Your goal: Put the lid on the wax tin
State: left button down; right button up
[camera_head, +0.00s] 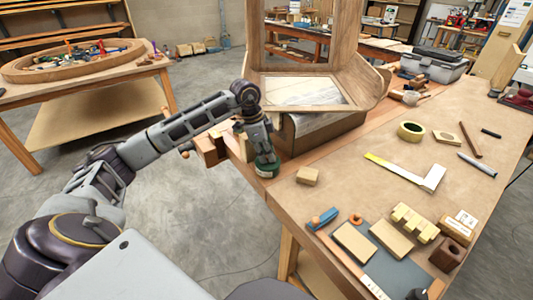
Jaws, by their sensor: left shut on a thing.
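My left gripper (262,150) points down at the table's left edge, in front of the bent wooden form. It is shut on a dark green round thing (267,169) with a pale mark on its side. I cannot tell whether this is the wax tin, its lid, or both. The gripper hides its top, and I cannot tell whether it touches the table. No other tin or lid can be made out.
The workbench (320,206) has bare room around a small wood block (307,176). The bent wooden form (300,92) stands behind the gripper. A tape roll (410,131), a square (425,180) and several wood blocks on a dark mat (407,272) lie to the right.

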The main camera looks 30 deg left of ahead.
pick_arm(q)
jog(key=c, duration=1.3)
grip_release()
jog(key=shift+o, duration=0.2)
jog(key=o, duration=0.3)
jog(key=shift+o, duration=0.2)
jog(key=shift+r+p, duration=1.1)
jog(key=shift+r, duration=0.25)
pick_arm(e)
jog(key=shift+s+d+f, duration=0.75)
jog(key=shift+s+d, duration=1.35)
jog(key=shift+s, duration=1.5)
pick_arm(q)
jog(key=shift+r+p, duration=1.15)
jog(key=shift+r, duration=0.25)
jog(key=shift+r+p, duration=1.05)
jog(key=shift+r, duration=0.25)
pick_arm(e)
jog(key=shift+g, duration=0.4)
jog(key=shift+s+a+r, duration=0.65)
jog(key=shift+s+r, duration=0.2)
jog(key=shift+r, duration=0.05)
jog(key=shift+s+a+r, duration=0.65)
jog(key=shift+s+r, duration=0.15)
jog(key=shift+r, duration=0.05)
